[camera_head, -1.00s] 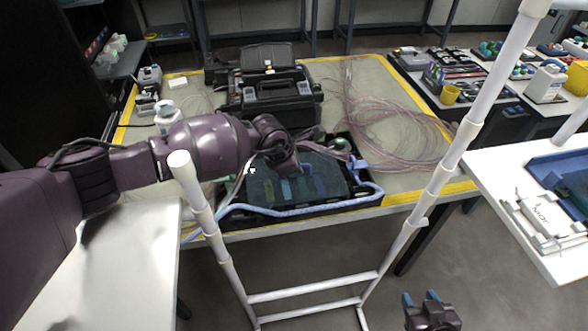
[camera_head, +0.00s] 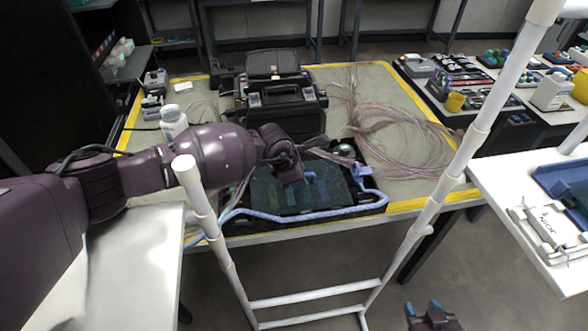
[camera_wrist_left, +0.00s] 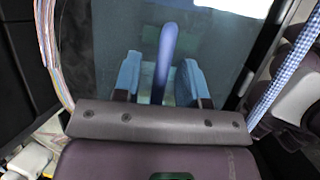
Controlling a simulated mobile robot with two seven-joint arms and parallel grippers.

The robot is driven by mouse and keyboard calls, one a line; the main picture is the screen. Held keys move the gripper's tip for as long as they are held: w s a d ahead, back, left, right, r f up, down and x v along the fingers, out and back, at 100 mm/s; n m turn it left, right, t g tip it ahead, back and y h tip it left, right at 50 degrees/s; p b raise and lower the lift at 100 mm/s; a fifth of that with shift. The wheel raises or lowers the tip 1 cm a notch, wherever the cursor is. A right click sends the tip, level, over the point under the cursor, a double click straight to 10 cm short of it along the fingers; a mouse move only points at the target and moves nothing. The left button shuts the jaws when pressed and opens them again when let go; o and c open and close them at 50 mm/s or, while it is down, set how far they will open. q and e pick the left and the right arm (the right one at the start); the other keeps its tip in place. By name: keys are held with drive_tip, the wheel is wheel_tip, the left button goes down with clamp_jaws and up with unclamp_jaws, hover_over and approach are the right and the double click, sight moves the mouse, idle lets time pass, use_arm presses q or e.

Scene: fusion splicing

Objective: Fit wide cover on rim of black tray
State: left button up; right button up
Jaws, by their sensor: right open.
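The wide cover (camera_head: 268,194), a dark see-through sheet, lies over the black tray (camera_head: 374,205) at the table's front edge. I cannot tell whether its edges sit on the rim all round. A blue handle stands up from the cover and shows in the left wrist view (camera_wrist_left: 165,58). My left gripper (camera_head: 298,180) is low over the cover. In the left wrist view its blue-padded fingers (camera_wrist_left: 160,82) are apart on either side of the handle, with a gap on the left side. My right gripper (camera_head: 424,308) is open and empty over the floor.
A pale blue tube (camera_head: 290,219) runs along the tray's front and right. A black splicer case (camera_head: 280,100) stands behind. Loose fibre coils (camera_head: 405,140) lie on the right of the table. A white pipe frame (camera_head: 425,210) stands in front.

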use_arm(q)
drive_tip(key=p+v, duration=0.1)
drive_tip(key=v, duration=1.1)
drive_tip(key=shift+a+r, duration=0.1)
